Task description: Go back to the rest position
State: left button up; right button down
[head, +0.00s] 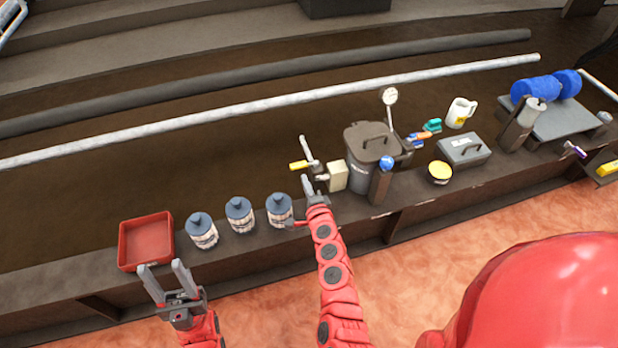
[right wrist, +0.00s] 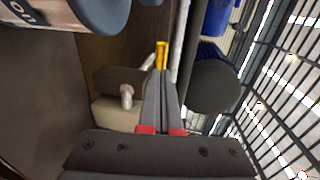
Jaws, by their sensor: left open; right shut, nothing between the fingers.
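My left gripper (head: 167,282) is open and empty in the head view, just in front of a red tray (head: 148,242) at the left end of the ledge. My right gripper (head: 307,184) is shut with nothing between its fingers, at the ledge beside the beige box of a dispenser (head: 337,176). The right wrist view shows its closed fingers (right wrist: 160,85) pointing toward a yellow-tipped part (right wrist: 162,52). The beige box (right wrist: 118,112) and its small knob show to the left of the fingers there.
Several dark-capped bottles (head: 239,213) stand between the tray and my right gripper. A dark lidded bin (head: 365,160), a grey toolbox (head: 464,150), a yellow-lidded tub (head: 440,173) and a white jug (head: 460,112) stand to the right. The floor in front of the ledge is clear.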

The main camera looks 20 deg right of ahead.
jog(key=s+r, duration=0.2)
jog(key=s, duration=0.7)
jog(key=shift+s+d+p, duration=0.15)
jog(key=shift+p, duration=0.25)
jog(key=shift+d, duration=0.1)
